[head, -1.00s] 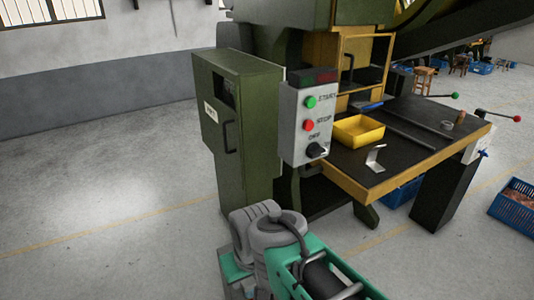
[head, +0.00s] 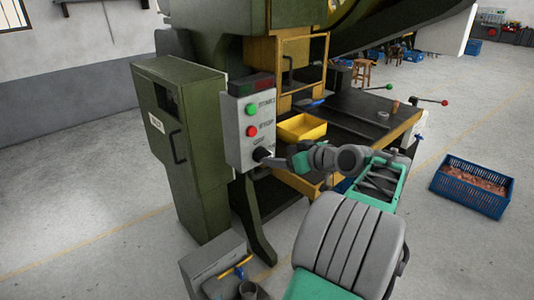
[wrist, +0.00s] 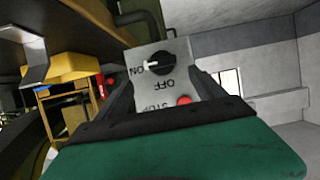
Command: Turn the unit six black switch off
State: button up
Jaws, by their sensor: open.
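The grey control box (head: 238,142) on the green cabinet carries a black rotary switch (head: 262,154) at its lower end, below a green start button (head: 251,109) and a red stop button (head: 252,131). In the wrist view the switch (wrist: 160,63) appears upside down. Its white pointer is toward the ON label; the OFF label is beside the knob. My gripper (head: 279,161) is open in front of the switch, close to it. In the wrist view its fingers (wrist: 162,85) stand apart with the knob just beyond the gap; contact cannot be told. A unit number is not readable.
A green cabinet (head: 184,155) stands left of the box. The press table (head: 372,110) holds a yellow tray (head: 302,128), close behind my arm. A grey box with a yellow-handled tool (head: 215,265) stands low in front. A blue crate (head: 472,187) lies right on open floor.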

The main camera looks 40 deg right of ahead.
aim_at(265, 155)
jog(key=p+x, duration=0.1)
jog(key=x, duration=0.6)
jog(key=shift+a, duration=0.1)
jog(key=c, duration=1.4)
